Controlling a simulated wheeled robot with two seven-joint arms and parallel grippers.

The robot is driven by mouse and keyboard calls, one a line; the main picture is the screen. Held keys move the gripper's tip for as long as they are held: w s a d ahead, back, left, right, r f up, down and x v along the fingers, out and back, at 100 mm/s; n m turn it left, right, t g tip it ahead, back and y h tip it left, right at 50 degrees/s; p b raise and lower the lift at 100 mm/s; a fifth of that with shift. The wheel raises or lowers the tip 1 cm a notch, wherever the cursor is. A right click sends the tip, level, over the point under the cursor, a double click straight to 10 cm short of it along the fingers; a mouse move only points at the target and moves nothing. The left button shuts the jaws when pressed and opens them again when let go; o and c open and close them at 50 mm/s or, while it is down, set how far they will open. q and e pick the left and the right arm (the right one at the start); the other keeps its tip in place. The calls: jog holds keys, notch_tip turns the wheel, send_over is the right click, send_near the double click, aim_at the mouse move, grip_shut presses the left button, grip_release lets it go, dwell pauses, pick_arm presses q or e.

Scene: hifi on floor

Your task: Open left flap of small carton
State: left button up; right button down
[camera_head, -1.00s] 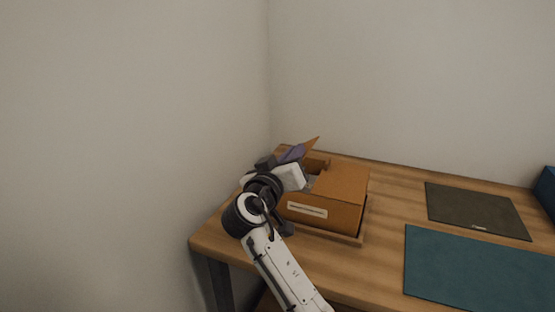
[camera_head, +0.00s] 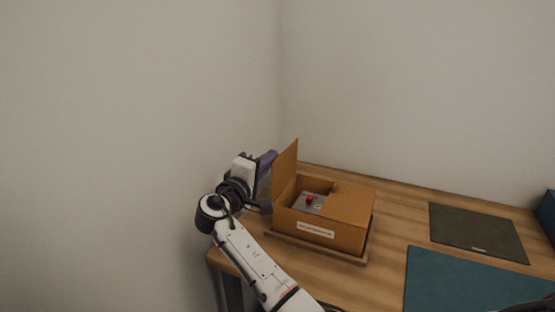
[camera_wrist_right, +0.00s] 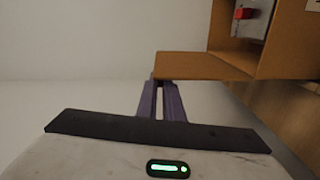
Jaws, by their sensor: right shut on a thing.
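The small brown carton (camera_head: 318,238) sits on the desk with a pale label on its front. Its left flap (camera_head: 286,168) stands up, nearly vertical, and its right flap (camera_head: 350,202) lies flat over the right side. Through the open left half I see a grey item with a red knob (camera_head: 311,200). My right gripper (camera_head: 271,157) is left of the raised flap. In the right wrist view its purple fingers (camera_wrist_right: 159,84) are close together at the corner of the left flap (camera_wrist_right: 205,65), shut on it; the exact contact is partly hidden. My left gripper is not in view.
The carton rests on a wooden tray (camera_head: 345,255) on the wooden desk (camera_head: 390,215). A dark mat (camera_head: 476,231) and a teal mat (camera_head: 470,282) lie to the right. A blue object (camera_head: 548,210) is at the right edge. The wall stands close behind the gripper.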

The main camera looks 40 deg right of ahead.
jog(key=shift+w+a+f+n, duration=0.25)
jog(key=shift+w+a+n, duration=0.05)
jog(key=shift+w+n, duration=0.35)
jog(key=shift+w+a+f+n, duration=0.3)
jog(key=shift+w+n, duration=0.2)
jog(key=shift+n, duration=0.25)
jog(key=shift+w+a+f+n, duration=0.25)
jog(key=shift+w+a+n, duration=0.05)
jog(key=shift+w+n, duration=0.35)
jog(key=c, duration=1.9)
grip_release()
jog(key=shift+f, duration=0.1)
jog(key=b+v, duration=0.1)
jog(key=v, duration=0.9)
jog(key=shift+s+a, duration=0.1)
jog(key=shift+a, duration=0.05)
jog(key=shift+s, duration=0.1)
